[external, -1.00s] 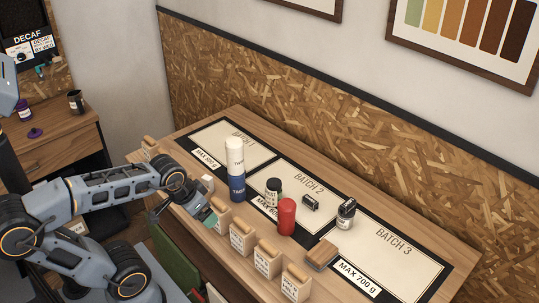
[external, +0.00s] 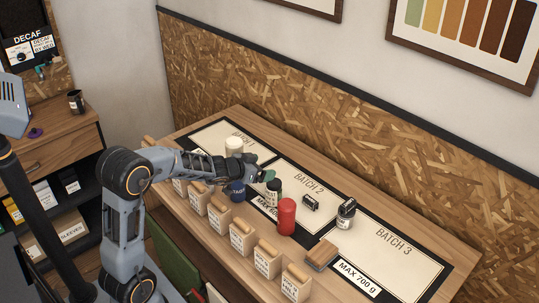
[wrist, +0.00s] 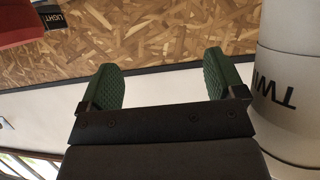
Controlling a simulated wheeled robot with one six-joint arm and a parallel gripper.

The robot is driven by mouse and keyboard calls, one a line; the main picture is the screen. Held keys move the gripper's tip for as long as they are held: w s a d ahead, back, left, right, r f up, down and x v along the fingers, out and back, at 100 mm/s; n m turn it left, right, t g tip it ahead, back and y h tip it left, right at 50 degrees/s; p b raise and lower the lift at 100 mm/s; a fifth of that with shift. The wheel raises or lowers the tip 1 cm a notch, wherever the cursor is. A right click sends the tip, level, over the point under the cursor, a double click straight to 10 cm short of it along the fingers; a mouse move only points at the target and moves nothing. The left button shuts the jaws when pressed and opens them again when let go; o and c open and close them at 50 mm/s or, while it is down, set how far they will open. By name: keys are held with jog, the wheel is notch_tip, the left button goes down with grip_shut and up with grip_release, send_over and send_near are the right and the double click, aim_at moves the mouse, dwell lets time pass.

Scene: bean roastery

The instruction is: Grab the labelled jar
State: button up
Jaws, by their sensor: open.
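A dark jar with a white label (external: 273,193) stands upright near the front of the Batch 2 mat. A second dark jar with a white label (external: 346,214) stands farther right, by the Batch 3 mat. I cannot tell which one the task names. My gripper (external: 267,170) is open, just behind and above the first jar, with no visible hold on it. In the wrist view its green pads (wrist: 165,80) are wide apart with nothing between them. Neither jar can be made out in the wrist view.
A red cylinder (external: 286,217) stands right of the first jar. Wooden bins (external: 243,236) line the front edge.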

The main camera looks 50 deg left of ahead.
aim_at(268, 185)
jog(key=shift+h, duration=0.3)
jog(key=f, duration=0.2)
jog(key=f+b, duration=0.1)
jog(key=f, duration=0.1)
jog(key=w+f, duration=0.1)
jog(key=f, duration=0.2)
jog(key=shift+d+b, duration=0.15)
jog(key=shift+b, duration=0.2)
jog(key=shift+s+f+x, duration=0.1)
jog(key=shift+f+x, duration=0.05)
jog(key=shift+x, duration=0.75)
jog(key=shift+s+f+x, duration=0.1)
jog(key=shift+f+x, duration=0.05)
jog(key=shift+x, duration=0.75)
jog(key=shift+f+x, duration=0.2)
jog(key=shift+x, duration=0.7)
jog(key=shift+c, duration=0.3)
jog(key=shift+s, duration=0.1)
jog(key=c, duration=1.1)
